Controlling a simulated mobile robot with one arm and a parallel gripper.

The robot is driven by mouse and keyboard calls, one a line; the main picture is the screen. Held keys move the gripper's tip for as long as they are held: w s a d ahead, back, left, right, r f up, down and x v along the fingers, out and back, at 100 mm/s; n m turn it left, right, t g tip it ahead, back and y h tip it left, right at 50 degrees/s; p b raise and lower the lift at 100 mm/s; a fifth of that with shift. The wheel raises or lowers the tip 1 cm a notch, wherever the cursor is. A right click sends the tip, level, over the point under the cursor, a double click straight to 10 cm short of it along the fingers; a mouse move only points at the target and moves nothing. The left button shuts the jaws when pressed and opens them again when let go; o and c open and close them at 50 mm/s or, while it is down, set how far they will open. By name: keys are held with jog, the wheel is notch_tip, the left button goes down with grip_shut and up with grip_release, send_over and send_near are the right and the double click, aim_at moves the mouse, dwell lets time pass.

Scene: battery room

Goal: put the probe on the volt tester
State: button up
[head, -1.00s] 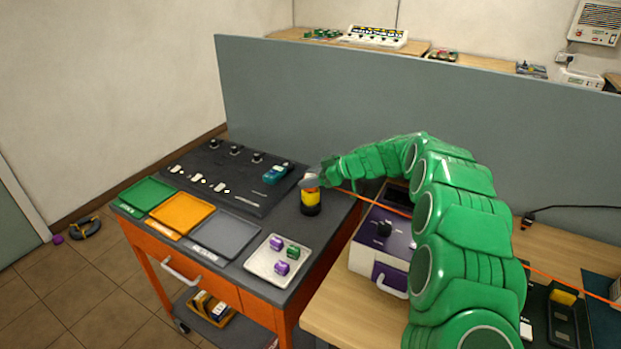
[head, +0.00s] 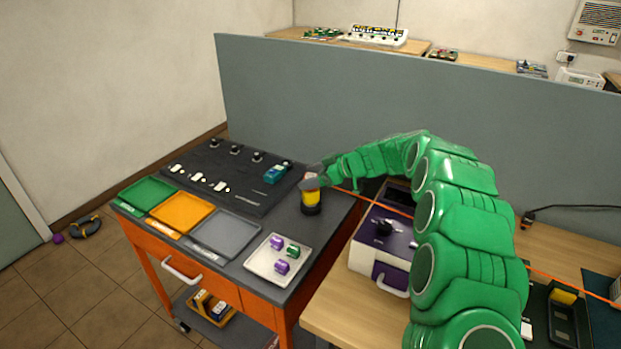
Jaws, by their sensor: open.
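A yellow piece with a black base (head: 311,204) stands upright on the cart top, right of the black panel. It looks like the probe in its stand, but I cannot be sure; an orange cable (head: 375,203) runs from near it to the right, behind my arm. My gripper (head: 311,181) is open at its top and partly hides it; I cannot tell whether they touch. The black panel (head: 262,205) with knobs, white pieces and a teal block (head: 278,173) lies to the left. I cannot tell which device is the volt tester.
Green (head: 147,182), orange (head: 182,228) and grey (head: 226,250) trays line the cart's front. A pale tray (head: 259,272) holds purple and green blocks. A white and purple box (head: 377,264) stands on the wooden bench to the right. A grey partition (head: 330,110) rises behind.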

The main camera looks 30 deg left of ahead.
aim_at(311, 176)
jog(key=v, duration=0.4)
jog(key=shift+d+r, duration=0.15)
jog(key=shift+d, duration=0.05)
notch_tip(311, 176, up, 7)
jog(key=shift+w+d, duration=0.1)
jog(key=shift+d, duration=0.05)
jog(key=s+d+r+m+h, duration=0.3)
jog(key=s+d+m, duration=0.2)
jog(key=s+d, duration=0.6)
jog(key=s+d+r+m+h, duration=0.2)
jog(key=s+d+r+m, duration=0.2)
jog(key=s+d, duration=0.75)
jog(key=s+d+f+m+h, duration=0.2)
jog(key=s+d+m, duration=0.2)
jog(key=s+d, duration=0.4)
jog(key=s+d+f+m+h, duration=0.2)
jog(key=s+d+m, duration=0.1)
jog(key=s+d, duration=0.5)
jog(key=s+d+f+m+t+h, duration=0.1)
jog(key=s+d+f+m+h, duration=0.1)
jog(key=s+d, duration=0.6)
jog(key=d+m+h, duration=0.1)
jog(key=d+m, duration=0.1)
jog(key=d, duration=0.3)
jog(key=shift+d+m, duration=0.25)
jog(key=shift+m, duration=0.05)
